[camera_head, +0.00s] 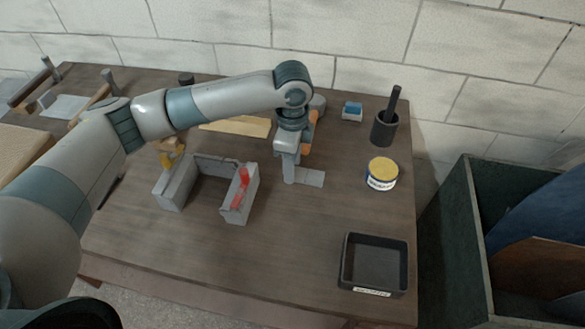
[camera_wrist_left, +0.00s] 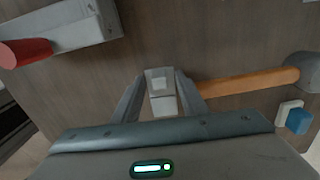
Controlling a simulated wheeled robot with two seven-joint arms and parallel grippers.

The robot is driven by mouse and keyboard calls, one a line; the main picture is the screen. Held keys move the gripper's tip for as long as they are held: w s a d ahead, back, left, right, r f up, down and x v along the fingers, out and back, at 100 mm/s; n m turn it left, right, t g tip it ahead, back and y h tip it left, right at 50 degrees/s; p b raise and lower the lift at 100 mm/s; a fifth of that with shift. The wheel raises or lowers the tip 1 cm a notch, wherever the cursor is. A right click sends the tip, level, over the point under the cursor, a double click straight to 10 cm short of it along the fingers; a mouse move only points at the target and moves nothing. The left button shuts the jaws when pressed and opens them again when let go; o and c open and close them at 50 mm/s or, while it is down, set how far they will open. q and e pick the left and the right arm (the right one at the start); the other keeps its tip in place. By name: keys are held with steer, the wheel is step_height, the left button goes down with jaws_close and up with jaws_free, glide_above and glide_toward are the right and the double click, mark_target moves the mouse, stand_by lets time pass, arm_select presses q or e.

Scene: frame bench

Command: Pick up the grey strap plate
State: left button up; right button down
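The grey strap plate (camera_head: 312,178) lies flat on the wooden bench, to the right of the grey U-shaped frame. My left gripper (camera_head: 290,181) points down at the plate's left end and hides part of it in the head view. In the left wrist view the plate (camera_wrist_left: 160,82) shows between the two fingertips (camera_wrist_left: 159,76), one finger on each side. The fingers stand apart with a narrow gap to the plate. Whether they touch it lower down cannot be told. My right gripper is in neither view.
The U-shaped frame (camera_head: 174,188) with a red part (camera_head: 241,187) stands to the left. A hammer with an orange handle (camera_wrist_left: 250,82) lies close by. A yellow-lidded tin (camera_head: 382,172), dark cup (camera_head: 384,130) and black tray (camera_head: 398,246) stand to the right. The front middle is clear.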

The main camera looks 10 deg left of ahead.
arm_select(q)
steer(key=shift+c, duration=0.3)
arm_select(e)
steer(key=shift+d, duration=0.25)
arm_select(q)
jaws_close()
steer(key=shift+r, duration=0.15)
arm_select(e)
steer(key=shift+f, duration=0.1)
